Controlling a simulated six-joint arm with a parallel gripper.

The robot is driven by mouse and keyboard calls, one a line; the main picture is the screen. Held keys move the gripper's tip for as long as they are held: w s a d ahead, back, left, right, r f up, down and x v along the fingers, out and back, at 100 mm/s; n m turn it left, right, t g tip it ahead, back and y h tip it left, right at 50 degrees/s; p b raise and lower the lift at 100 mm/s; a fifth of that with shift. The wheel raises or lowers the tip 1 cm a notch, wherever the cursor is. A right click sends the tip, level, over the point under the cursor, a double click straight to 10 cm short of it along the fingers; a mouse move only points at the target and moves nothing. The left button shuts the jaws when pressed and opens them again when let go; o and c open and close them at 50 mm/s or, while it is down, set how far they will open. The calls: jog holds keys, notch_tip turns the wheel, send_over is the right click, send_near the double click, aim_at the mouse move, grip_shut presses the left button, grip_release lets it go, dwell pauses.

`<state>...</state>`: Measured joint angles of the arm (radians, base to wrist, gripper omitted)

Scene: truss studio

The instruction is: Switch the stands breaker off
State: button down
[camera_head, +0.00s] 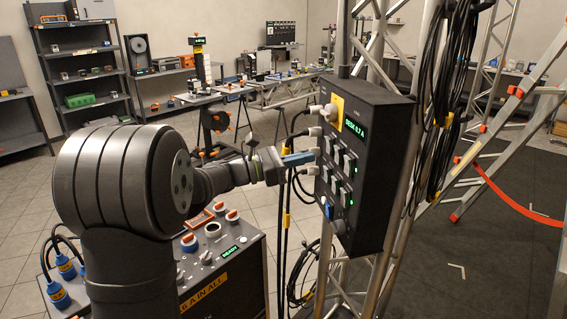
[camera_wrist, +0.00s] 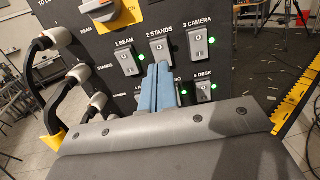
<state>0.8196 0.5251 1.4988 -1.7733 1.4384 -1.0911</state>
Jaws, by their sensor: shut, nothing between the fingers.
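The breaker box (camera_head: 378,190) is a dark upright case on the truss. In the wrist view, the stands breaker (camera_wrist: 160,47) is in the top row under the label "2 STANDS", between the beam breaker (camera_wrist: 127,62) and the camera breaker (camera_wrist: 196,42). My gripper (camera_wrist: 160,68) has its blue fingers together and empty, with the tips overlapping the lower edge of the stands breaker. I cannot tell whether they touch it. In the head view, my gripper (camera_head: 313,156) points at the box's front face. The fingers hide part of the lower row.
The desk breaker (camera_wrist: 203,91) has a green lamp. Plugs and cables (camera_wrist: 62,88) crowd the box's left side. A yellow plate with a rotary knob (camera_head: 331,112) is above the breakers. A floor console (camera_head: 230,275) stands below my arm, and cables (camera_head: 440,120) hang behind the box.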

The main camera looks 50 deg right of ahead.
aim_at(336, 150)
jog(key=shift+x, duration=2.75)
jog(key=shift+s+d+r, duration=0.1)
jog(key=shift+s+d, duration=0.05)
jog(key=r+v, duration=0.3)
jog(key=v, duration=1)
jog(key=shift+w+a, duration=0.35)
jog(key=shift+a, duration=0.15)
jog(key=shift+r, duration=0.15)
jog(key=v, duration=1.5)
dwell(1.1)
